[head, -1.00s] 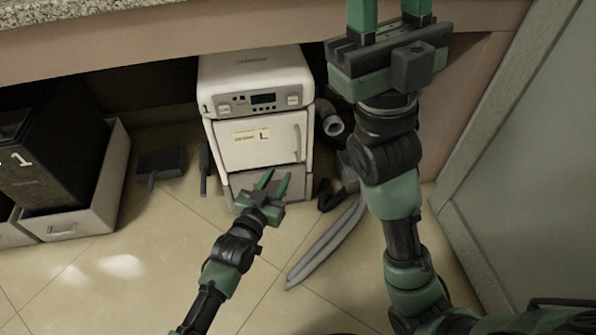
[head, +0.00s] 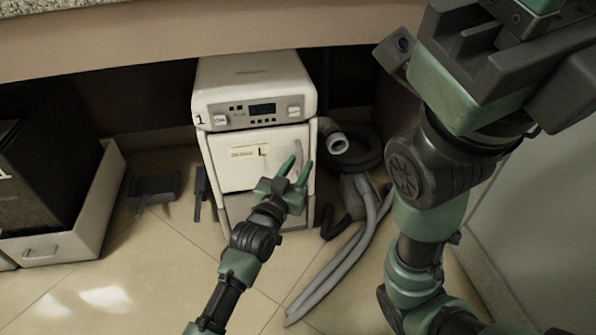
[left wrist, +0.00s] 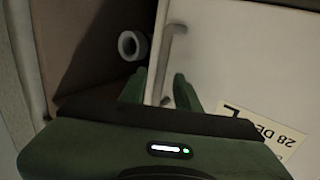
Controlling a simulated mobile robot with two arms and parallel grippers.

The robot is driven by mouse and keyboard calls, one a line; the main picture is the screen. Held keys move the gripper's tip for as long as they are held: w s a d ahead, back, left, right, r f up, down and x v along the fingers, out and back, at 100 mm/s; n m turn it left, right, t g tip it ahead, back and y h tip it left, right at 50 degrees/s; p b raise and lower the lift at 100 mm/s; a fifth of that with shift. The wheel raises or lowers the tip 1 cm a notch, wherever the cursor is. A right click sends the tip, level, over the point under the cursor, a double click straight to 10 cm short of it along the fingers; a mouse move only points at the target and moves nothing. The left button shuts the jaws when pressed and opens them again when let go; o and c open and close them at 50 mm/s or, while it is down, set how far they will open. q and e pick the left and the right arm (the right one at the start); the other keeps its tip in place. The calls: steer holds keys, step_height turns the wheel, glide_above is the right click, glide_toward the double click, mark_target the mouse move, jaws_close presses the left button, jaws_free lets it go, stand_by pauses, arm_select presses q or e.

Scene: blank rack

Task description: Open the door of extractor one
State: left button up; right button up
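Extractor one (head: 254,95) is a white cabinet unit marked 1 with a control panel on top, standing under the counter in the head view. Its white door (head: 235,162) is shut and carries a label (left wrist: 262,128). A grey bar handle (head: 298,155) runs upright near the door's right edge. The handle (left wrist: 172,52) also shows in the left wrist view, ahead of and roughly between the fingers. My left gripper (head: 296,171) is open and empty, its green fingers pointing up at the door just below the handle. My right gripper is mostly cut off at the top right.
Grey hoses (head: 352,240) and a pipe end (head: 335,142) lie right of the extractor. The counter (head: 130,45) overhangs the extractor.

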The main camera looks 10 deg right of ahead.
arm_select(q)
jaws_close()
stand_by(1.4)
